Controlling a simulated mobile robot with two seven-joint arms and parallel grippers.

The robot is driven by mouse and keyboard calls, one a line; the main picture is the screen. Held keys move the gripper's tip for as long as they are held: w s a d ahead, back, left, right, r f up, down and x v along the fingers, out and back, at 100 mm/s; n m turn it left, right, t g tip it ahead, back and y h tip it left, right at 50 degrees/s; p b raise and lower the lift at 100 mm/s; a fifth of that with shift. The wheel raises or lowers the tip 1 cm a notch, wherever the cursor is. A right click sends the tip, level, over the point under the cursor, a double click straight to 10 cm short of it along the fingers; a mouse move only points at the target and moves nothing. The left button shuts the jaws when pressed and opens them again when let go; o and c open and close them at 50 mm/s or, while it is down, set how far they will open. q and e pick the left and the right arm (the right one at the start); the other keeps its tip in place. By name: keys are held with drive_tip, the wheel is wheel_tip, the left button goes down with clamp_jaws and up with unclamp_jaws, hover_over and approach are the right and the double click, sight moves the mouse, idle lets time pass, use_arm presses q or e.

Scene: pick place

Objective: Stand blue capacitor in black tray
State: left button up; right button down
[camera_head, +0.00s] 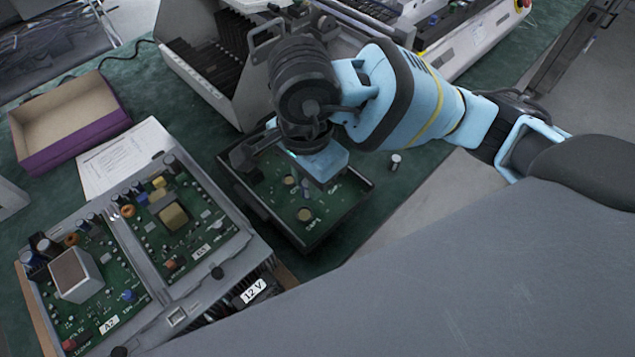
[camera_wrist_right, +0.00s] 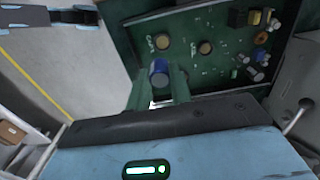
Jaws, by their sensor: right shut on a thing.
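The black tray (camera_head: 335,227) lies on the green mat and holds a green circuit board with round tan pads, some labelled. My right gripper (camera_head: 305,182) is over the tray, partly hiding its far and middle parts. In the right wrist view my right gripper (camera_wrist_right: 158,87) is shut on the blue capacitor (camera_wrist_right: 159,68), whose round grey end shows between the fingers. Two tan pads (camera_wrist_right: 204,47) on the board show beyond it. I cannot tell the gap between the capacitor and the board. My left gripper is not in view.
A grey housing (camera_head: 262,262) with green boards stands left of the tray. A purple-sided box (camera_head: 75,150) and a paper sheet (camera_head: 125,158) lie farther left. A small grey cylinder (camera_head: 395,160) stands right of the tray. A grey rack (camera_head: 205,75) stands behind.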

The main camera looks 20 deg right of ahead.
drive_tip(key=shift+w+a+r, duration=0.15)
drive_tip(key=shift+a+r, duration=0.15)
drive_tip(key=shift+a, duration=0.2)
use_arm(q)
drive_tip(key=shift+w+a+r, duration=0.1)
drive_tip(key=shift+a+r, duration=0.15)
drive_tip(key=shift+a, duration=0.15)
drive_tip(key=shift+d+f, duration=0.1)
use_arm(e)
drive_tip(key=shift+d+f, duration=0.1)
drive_tip(key=shift+f, duration=0.1)
drive_tip(key=shift+f+b, duration=0.75)
drive_tip(key=shift+f, duration=0.75)
drive_tip(key=shift+f+b, duration=1.05)
drive_tip(key=shift+f, duration=0.6)
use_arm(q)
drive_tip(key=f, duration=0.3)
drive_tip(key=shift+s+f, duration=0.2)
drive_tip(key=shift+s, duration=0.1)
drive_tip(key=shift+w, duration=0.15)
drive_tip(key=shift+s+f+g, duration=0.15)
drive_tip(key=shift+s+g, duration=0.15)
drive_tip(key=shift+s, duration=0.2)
